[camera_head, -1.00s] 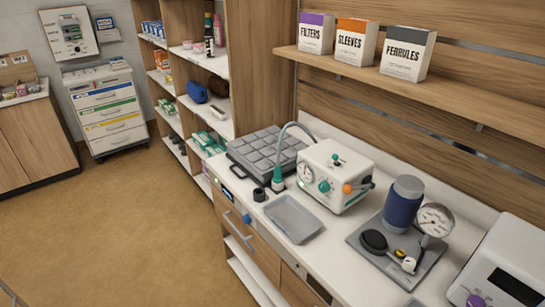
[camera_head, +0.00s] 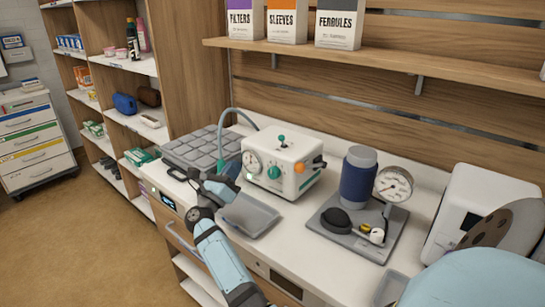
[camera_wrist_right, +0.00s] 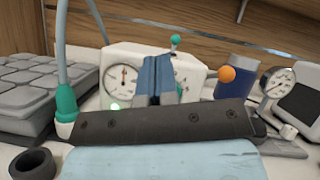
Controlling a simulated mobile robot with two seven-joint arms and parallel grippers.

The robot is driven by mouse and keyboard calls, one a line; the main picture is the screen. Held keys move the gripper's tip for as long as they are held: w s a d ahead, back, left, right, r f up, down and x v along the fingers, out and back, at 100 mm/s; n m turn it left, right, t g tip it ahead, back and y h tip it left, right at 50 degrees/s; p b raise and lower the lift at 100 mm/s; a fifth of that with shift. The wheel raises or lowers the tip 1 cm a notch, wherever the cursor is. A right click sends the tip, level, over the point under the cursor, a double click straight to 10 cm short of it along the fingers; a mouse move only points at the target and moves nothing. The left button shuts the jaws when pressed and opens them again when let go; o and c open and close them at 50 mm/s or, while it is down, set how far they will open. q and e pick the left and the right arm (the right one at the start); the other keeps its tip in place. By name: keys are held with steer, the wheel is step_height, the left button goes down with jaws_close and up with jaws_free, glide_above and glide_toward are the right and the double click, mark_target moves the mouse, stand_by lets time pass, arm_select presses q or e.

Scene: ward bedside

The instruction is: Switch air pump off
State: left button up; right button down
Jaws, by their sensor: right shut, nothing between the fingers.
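The air pump appears to be the white box (camera_head: 288,160) on the counter, with a round gauge, a teal front knob (camera_head: 274,172), an orange knob (camera_head: 299,168) and a teal-tipped toggle (camera_head: 282,139) on top. In the right wrist view the toggle (camera_wrist_right: 175,42) leans slightly and a green light (camera_wrist_right: 115,106) glows on the front. My right gripper (camera_head: 232,172) is shut and empty, in front of the box's left side. In the right wrist view its blue-padded fingers (camera_wrist_right: 157,78) hide the middle of the box's front. My left gripper is not in view.
A grey tray (camera_head: 258,216) lies below my right gripper. A grey compartment case (camera_head: 195,150) is at left, with a hose (camera_head: 222,120) beside it. A blue cylinder (camera_head: 358,176) and gauge stand on a plate at right. A shelf (camera_head: 400,58) with boxes runs above.

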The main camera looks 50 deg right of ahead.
arm_select(q)
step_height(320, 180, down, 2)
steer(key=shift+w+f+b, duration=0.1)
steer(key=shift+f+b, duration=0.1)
steer(key=shift+b, duration=0.65)
arm_select(e)
steer(key=m+g+y, duration=0.1)
steer(key=m+g, duration=0.1)
steer(key=m, duration=0.1)
steer(key=d+m+g+y, duration=0.1)
steer(key=m+g, duration=0.1)
steer(key=m+g+y, duration=0.1)
steer(key=m+g, duration=0.2)
steer(key=shift+w+d+f+m, duration=0.3)
steer(key=shift+w+d+f, duration=0.1)
